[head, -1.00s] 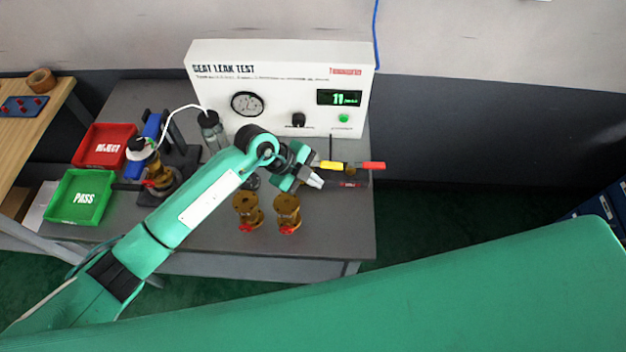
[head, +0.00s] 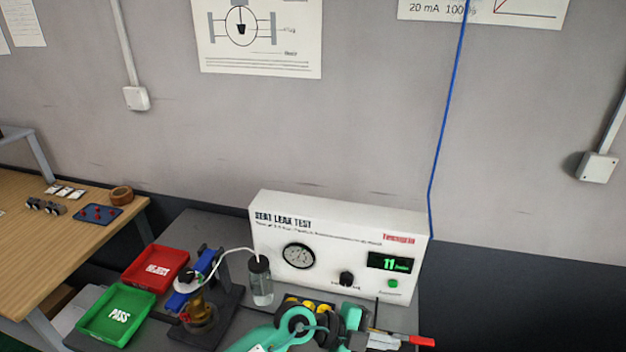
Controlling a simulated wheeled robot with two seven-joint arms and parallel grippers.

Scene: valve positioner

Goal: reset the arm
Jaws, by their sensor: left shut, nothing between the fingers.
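My left arm (head: 280,336) comes in at the bottom edge, green with a dark wrist. My left gripper (head: 372,341) is low in the picture, in front of the white seat leak test box (head: 340,240). Its grey fingers are shut with nothing between them. A red-tipped marker-like tool (head: 418,340) lies just right of the fingers; I cannot tell whether they touch. My right gripper is out of view.
A brass valve (head: 202,312) sits in a dark clamp stand beside a clear bottle (head: 260,281). A red REJECT tray (head: 155,270) and a green PASS tray (head: 118,315) stand at left. A wooden table (head: 50,255) is further left. A blue cable (head: 445,120) hangs on the wall.

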